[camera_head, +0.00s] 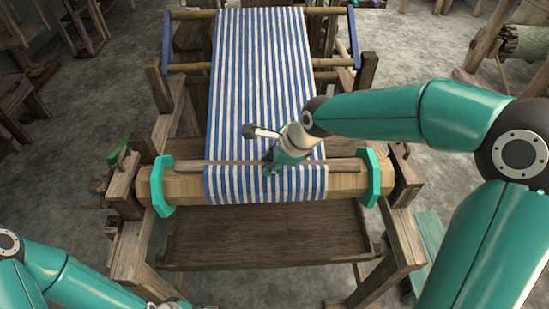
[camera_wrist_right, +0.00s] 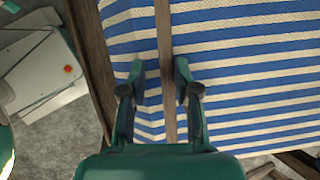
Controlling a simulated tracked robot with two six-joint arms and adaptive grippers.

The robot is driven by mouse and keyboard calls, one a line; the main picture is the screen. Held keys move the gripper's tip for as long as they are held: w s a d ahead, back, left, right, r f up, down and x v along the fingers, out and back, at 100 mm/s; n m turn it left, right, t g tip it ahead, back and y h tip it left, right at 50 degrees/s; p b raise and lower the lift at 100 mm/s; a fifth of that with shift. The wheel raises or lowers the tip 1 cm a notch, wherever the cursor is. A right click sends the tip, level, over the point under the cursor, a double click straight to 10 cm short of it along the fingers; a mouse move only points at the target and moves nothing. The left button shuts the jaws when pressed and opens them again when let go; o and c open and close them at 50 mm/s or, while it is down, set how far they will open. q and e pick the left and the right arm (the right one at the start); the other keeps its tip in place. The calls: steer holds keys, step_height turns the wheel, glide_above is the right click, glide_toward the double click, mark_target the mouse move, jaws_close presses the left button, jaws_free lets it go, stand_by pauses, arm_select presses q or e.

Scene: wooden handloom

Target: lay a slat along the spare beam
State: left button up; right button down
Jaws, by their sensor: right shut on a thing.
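A thin brown slat (camera_head: 340,165) runs crosswise over the blue-and-white striped cloth (camera_head: 262,60), along the upper side of a pale wooden beam (camera_head: 345,187) with teal end plates. Whether it touches the beam or is just above it, I cannot tell. My right gripper (camera_head: 282,163) is shut on the slat near its middle. In the right wrist view, the slat (camera_wrist_right: 165,45) passes between the two fingers of my right gripper (camera_wrist_right: 160,85). My left arm is low at the left of the head view; its gripper (camera_head: 168,304) is barely in the picture at the bottom edge.
The loom's wooden side frames (camera_head: 125,185) stand at both ends of the beam. A dark board (camera_head: 265,232) lies below and in front of it. A teal panel (camera_head: 428,240) is at the right. Grey floor (camera_head: 425,55) is open around the loom.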

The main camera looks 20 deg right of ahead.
steer(key=shift+s+f, duration=0.25)
steer(key=shift+s, duration=0.05)
steer(key=c, duration=1.2)
jaws_free()
steer(key=o, duration=0.4)
steer(key=shift+w, duration=0.1)
steer(key=shift+o, duration=0.2)
steer(key=shift+r, duration=0.1)
